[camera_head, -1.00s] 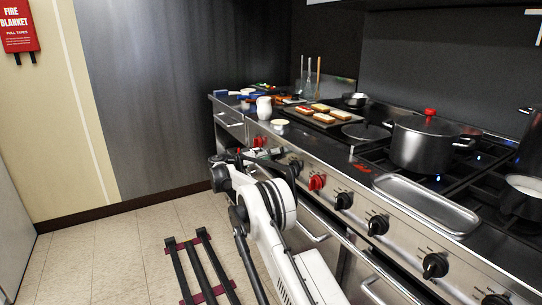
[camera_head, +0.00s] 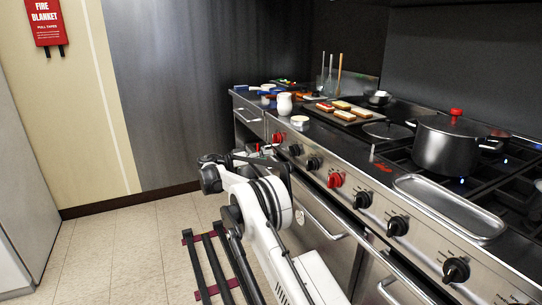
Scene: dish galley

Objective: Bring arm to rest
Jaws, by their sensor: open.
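My arm, white with black joints, is folded low in the aisle in front of the stove (camera_head: 330,215). My gripper (camera_head: 262,154) appears as a small dark shape beyond the arm's bent joint, near the stove front. It is largely hidden by my own links, and its fingers are hard to make out. I see nothing held in it.
On the stove stand a dark pot (camera_head: 446,150) with a red knob, an empty metal tray (camera_head: 450,208) and a board with toasts (camera_head: 345,116). A white jar (camera_head: 284,104) and small bowl (camera_head: 300,121) sit farther back. Open floor (camera_head: 120,245) lies left.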

